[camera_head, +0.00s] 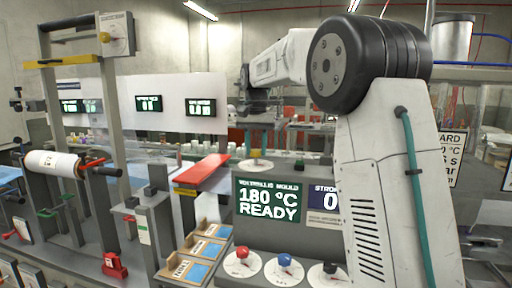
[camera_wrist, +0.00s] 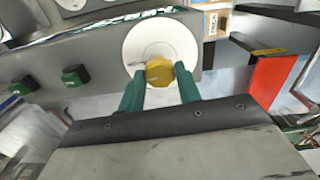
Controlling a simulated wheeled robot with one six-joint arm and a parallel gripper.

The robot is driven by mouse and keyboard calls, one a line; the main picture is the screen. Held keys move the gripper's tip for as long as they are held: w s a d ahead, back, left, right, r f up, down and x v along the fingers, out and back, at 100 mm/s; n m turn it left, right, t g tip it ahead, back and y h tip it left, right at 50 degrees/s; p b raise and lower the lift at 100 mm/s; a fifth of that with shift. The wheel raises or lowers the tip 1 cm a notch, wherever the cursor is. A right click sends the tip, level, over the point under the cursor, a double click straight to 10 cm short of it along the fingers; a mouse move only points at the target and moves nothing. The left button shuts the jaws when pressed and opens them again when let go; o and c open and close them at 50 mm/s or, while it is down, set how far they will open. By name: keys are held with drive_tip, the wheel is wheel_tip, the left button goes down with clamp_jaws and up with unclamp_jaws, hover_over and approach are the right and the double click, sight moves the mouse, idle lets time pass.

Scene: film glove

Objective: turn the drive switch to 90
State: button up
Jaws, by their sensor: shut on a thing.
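My gripper (camera_wrist: 160,88) has two green fingers, and they are closed on the sides of a yellow faceted knob (camera_wrist: 159,71) in the wrist view. The knob sits in the middle of a round white dial (camera_wrist: 147,37). The dial's markings are too small to read, so I cannot tell the knob's angle. In the head view the same dial (camera_head: 256,167) lies on top of the grey console behind the mould display, with my gripper (camera_head: 258,143) coming down on it from above. No label naming the drive switch is readable.
A display (camera_head: 268,200) reads 180 °C READY. Below it are a red knob (camera_head: 242,253), a blue knob (camera_head: 285,260) and a black knob (camera_head: 330,268) on white dials. A red slab (camera_head: 203,171) lies left of the dial. Green push buttons (camera_wrist: 75,75) sit beside it in the wrist view.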

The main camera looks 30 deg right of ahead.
sight(256, 150)
drive_tip(key=shift+m, duration=0.5)
drive_tip(key=o, duration=1)
drive_tip(key=shift+c, duration=0.2)
wheel_tip(256, 150, up, 8)
drive_tip(key=shift+f, duration=0.1)
